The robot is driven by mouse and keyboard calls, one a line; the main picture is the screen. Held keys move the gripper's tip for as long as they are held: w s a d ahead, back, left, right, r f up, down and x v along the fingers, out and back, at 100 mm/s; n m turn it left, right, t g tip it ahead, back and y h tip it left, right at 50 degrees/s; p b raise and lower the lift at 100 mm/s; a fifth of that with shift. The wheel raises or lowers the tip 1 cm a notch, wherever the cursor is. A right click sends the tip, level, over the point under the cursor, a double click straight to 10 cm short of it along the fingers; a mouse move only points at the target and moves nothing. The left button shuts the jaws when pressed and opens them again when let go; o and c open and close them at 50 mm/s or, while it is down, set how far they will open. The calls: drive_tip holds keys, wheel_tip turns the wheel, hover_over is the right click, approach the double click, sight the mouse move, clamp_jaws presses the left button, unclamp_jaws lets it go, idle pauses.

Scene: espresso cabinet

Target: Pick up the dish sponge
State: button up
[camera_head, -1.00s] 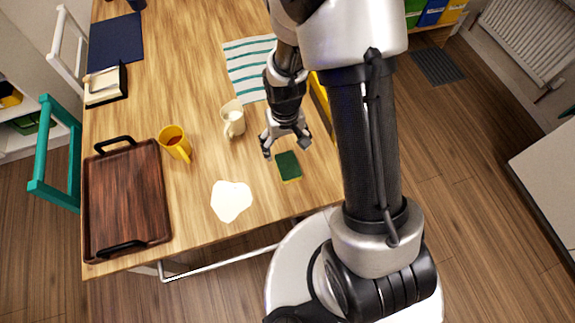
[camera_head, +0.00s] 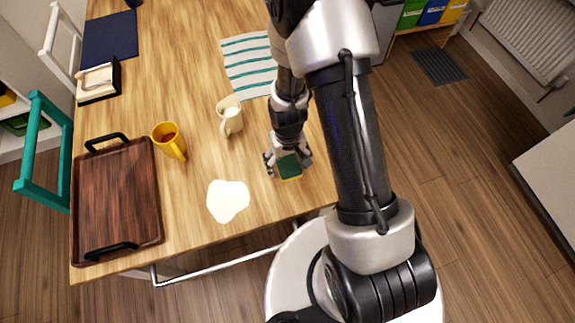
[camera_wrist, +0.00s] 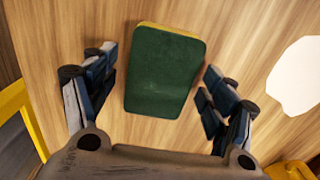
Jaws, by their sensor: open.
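The dish sponge (camera_head: 289,167) lies flat on the wooden table near its front edge, green on top with a yellow layer below. It also shows in the wrist view (camera_wrist: 165,72), slightly tilted in the picture. My gripper (camera_head: 287,166) is open and low at the sponge. In the wrist view the fingers of my gripper (camera_wrist: 160,90) stand on either side of the sponge's near part, with a visible gap on both sides. The sponge is not gripped.
A white spill (camera_head: 228,201) lies left of the sponge. A striped cloth (camera_head: 247,66) lies behind. Bare table (camera_head: 200,90) lies between these things.

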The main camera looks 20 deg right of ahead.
drive_tip(key=shift+c, duration=0.2)
drive_tip(key=c, duration=0.8)
drive_tip(key=shift+o, duration=0.2)
drive_tip(key=shift+r, duration=0.2)
